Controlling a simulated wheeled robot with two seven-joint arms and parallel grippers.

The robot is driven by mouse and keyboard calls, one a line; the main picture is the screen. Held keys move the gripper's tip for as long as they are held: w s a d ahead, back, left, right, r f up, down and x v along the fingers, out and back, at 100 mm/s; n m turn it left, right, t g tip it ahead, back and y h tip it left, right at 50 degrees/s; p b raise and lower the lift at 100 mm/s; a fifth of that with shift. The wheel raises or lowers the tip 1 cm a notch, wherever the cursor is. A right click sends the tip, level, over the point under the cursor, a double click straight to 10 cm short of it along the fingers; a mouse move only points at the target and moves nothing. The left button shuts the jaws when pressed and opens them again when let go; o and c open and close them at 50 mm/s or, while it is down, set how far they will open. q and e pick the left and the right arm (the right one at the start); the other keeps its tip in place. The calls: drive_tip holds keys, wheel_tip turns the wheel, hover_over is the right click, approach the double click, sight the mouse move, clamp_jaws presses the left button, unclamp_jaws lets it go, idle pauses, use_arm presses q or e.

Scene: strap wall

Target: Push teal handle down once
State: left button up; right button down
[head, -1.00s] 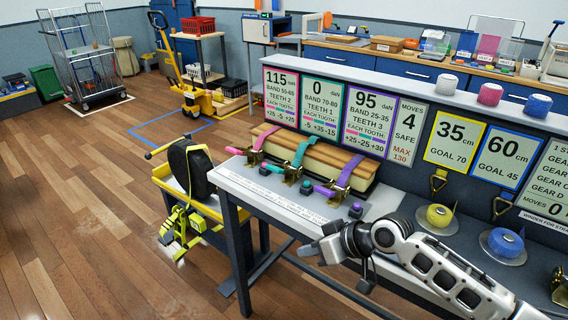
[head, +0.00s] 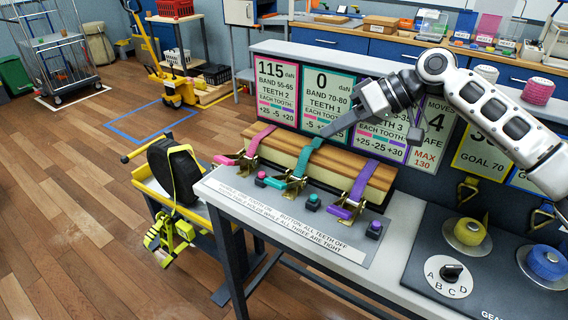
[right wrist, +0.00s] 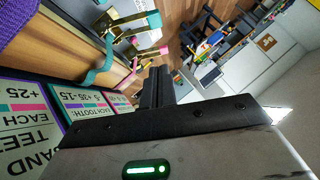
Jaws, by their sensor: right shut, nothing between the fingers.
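The teal handle (head: 273,184) is on the middle brass ratchet at the front edge of the wooden block, with its teal strap (head: 304,156) running up over the block. The handle sticks out towards the front. In the right wrist view the teal handle (right wrist: 154,19) is at the top, beyond the fingertips. My right gripper (head: 328,137) is shut and empty. It is above and behind the teal handle, near the top of the teal strap, in front of the sign panels. Its shut fingers show in the right wrist view (right wrist: 157,84). My left gripper is not in view.
The pink handle (head: 224,160) is to the left and the purple handle (head: 338,212) to the right. Small buttons sit beside the ratchets, including a teal one (head: 313,201). The panel above teal (head: 328,90) reads 0 daN. Yellow (head: 467,232) and blue (head: 546,262) spools stand at right.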

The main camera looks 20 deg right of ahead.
drive_tip(key=p, duration=0.2)
approach(272, 179)
drive_tip(key=w+a, duration=0.3)
drive_tip(key=shift+s+a+f, duration=0.15)
drive_tip(key=shift+a+f, duration=0.05)
drive_tip(key=shift+f, duration=0.4)
drive_tip(key=shift+s+a+f, duration=0.15)
drive_tip(key=shift+a+f, duration=0.05)
drive_tip(key=shift+f, duration=0.35)
drive_tip(key=shift+s+a+f, duration=0.15)
drive_tip(key=shift+a+f, duration=0.05)
drive_tip(key=shift+f, duration=0.4)
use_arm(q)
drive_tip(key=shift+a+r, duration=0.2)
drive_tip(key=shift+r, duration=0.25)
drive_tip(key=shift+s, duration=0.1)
